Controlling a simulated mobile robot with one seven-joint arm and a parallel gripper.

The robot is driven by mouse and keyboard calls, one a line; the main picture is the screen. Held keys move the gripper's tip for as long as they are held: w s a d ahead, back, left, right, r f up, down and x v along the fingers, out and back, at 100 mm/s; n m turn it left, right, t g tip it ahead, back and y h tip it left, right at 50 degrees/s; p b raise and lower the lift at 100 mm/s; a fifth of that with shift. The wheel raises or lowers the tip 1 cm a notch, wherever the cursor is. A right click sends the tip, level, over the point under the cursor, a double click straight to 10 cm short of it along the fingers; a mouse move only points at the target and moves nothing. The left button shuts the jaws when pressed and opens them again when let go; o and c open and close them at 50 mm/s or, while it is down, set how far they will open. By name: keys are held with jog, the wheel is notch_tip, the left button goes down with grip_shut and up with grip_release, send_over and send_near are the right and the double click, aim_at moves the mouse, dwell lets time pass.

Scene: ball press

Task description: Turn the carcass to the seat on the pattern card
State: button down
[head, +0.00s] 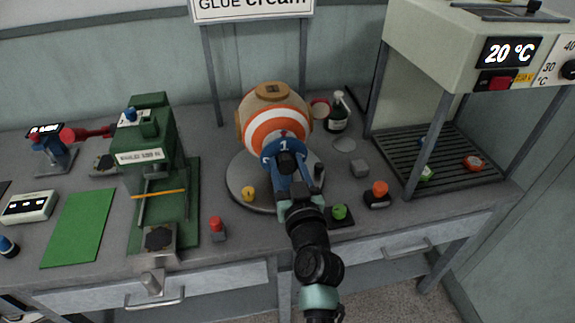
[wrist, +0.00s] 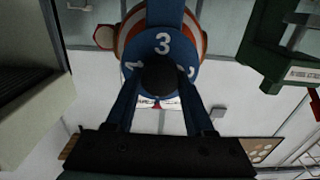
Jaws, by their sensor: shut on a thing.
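The carcass (head: 262,104) is a large ball with a tan top and orange and white bands, resting over a round grey turntable (head: 240,203). A blue numbered piece (head: 270,149) with a black knob (head: 287,163) is on its near side. The head view reads "1" on it; the wrist view shows "3" upright in the middle of the blue piece (wrist: 163,45), with other numbers beside it. My gripper (wrist: 160,85) is shut on the black knob, one finger on each side. My gripper and arm hide the carcass's lower front. I cannot tell which thing is the pattern card.
A green press (head: 150,140) stands left, with a green sheet (head: 80,228) beyond it. A heater cabinet (head: 430,45) reading 20 °C stands right over a slatted rack (head: 450,160). Red (head: 216,225), green (head: 340,213) and orange (head: 379,190) knobbed items sit near the turntable.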

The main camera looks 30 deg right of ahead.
dwell(0.5)
jog(key=m, duration=0.3)
jog(key=shift+m, duration=0.4)
jog(key=m, duration=0.4)
jog(key=shift+d+m, duration=0.15)
jog(key=shift+m, duration=0.15)
jog(key=m, duration=0.4)
jog(key=shift+f+m+p, duration=0.1)
jog(key=shift+m+p, duration=0.2)
jog(key=shift+d+f+m+p, duration=0.1)
jog(key=shift+m+p, duration=0.35)
jog(key=shift+m, duration=1.75)
jog(key=shift+c, duration=1.3)
grip_release()
